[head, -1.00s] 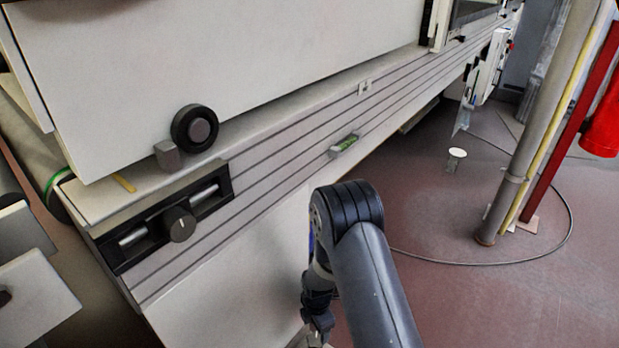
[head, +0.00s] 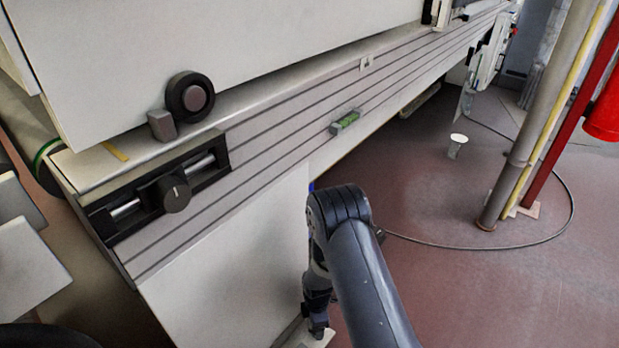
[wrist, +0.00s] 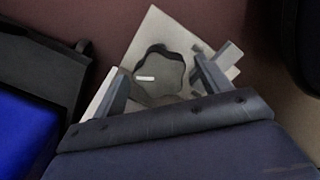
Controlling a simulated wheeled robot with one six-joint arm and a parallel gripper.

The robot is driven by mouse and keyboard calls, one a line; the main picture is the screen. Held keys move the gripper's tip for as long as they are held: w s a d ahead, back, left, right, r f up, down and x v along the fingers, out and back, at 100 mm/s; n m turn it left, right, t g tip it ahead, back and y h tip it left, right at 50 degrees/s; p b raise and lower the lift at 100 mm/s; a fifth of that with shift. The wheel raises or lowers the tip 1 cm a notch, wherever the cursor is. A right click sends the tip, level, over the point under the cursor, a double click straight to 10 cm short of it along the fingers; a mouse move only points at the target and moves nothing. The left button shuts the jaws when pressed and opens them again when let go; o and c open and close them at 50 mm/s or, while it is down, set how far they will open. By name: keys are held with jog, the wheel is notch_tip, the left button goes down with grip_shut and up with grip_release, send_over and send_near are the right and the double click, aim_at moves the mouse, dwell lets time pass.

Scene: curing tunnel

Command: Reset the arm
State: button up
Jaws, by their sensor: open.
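My arm comes up from the bottom of the head view, bends at a dark elbow and hangs down beside the machine's white lower panel (head: 240,265). My gripper (head: 318,328) is low in the head view, near the bottom edge, and small there. In the wrist view my gripper (wrist: 160,85) has its two fingers spread apart, with nothing held between them. I cannot tell how far the plate is from the fingertips.
A machine with a ribbed rail (head: 285,150) runs along the left, carrying a black knob (head: 174,193), a round black wheel (head: 190,97) and a green level (head: 345,122). A pipe (head: 530,130), red post (head: 570,115) and floor cable stand right. A white cup (head: 457,140) is on open floor.

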jog(key=m+p, duration=0.1)
jog(key=m, duration=0.4)
jog(key=shift+r+m+p, duration=0.1)
jog(key=shift+m+p, duration=0.2)
jog(key=shift+p, duration=0.1)
jog(key=m+p, duration=0.2)
jog(key=m, duration=0.2)
jog(key=shift+m, duration=0.4)
jog(key=m+p, duration=0.3)
jog(key=m, duration=0.2)
jog(key=shift+s+r, duration=0.1)
jog(key=m+p, duration=0.2)
jog(key=m, duration=0.2)
jog(key=shift+p, duration=0.3)
jog(key=shift+m, duration=0.3)
